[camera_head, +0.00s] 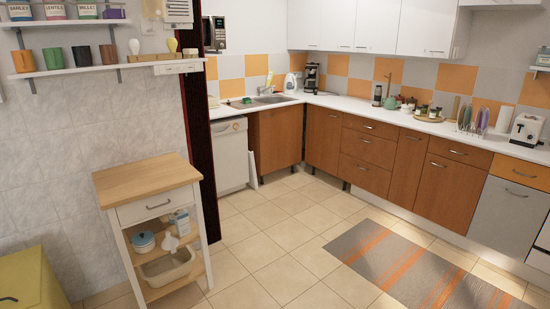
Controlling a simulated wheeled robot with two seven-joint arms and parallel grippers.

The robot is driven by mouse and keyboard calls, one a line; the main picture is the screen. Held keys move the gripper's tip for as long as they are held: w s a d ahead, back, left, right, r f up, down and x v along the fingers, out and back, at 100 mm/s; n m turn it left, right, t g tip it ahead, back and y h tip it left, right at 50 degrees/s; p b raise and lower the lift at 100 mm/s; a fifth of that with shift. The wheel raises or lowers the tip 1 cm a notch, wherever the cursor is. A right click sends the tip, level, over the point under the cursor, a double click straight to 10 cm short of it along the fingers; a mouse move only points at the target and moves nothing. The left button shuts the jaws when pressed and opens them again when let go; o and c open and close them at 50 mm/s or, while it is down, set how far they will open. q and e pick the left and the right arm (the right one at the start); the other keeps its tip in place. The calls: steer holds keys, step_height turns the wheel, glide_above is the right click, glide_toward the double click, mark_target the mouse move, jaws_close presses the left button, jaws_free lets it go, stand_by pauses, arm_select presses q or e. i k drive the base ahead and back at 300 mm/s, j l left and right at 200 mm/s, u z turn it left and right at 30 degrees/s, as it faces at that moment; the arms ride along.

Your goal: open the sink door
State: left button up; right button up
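The sink (266,101) is a metal basin set in the white counter at the back corner of the kitchen. Below it is a brown wooden sink door (276,141), seen at an angle and appearing shut. I cannot make out a handle on it. A white panel (251,156) stands upright by its left edge. Neither of my grippers shows in this view.
A white dishwasher (231,155) stands left of the sink door. A wooden-topped trolley (150,186) is at the near left, beside a dark red upright (196,130). Brown drawers (366,150) line the right. A striped rug (415,269) lies on open tiled floor (272,235).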

mark_target(281, 128)
steer(key=i, duration=2.35)
steer(key=i+l+u, duration=0.1)
steer(key=i, duration=1.05)
steer(key=i+l, duration=0.1)
steer(key=i, duration=1.05)
steer(key=i+u, duration=0.15)
steer(key=i, duration=0.25)
steer(key=i+l+u, duration=0.2)
steer(key=i, duration=0.2)
steer(key=i+l+u, duration=0.15)
steer(key=i, duration=0.25)
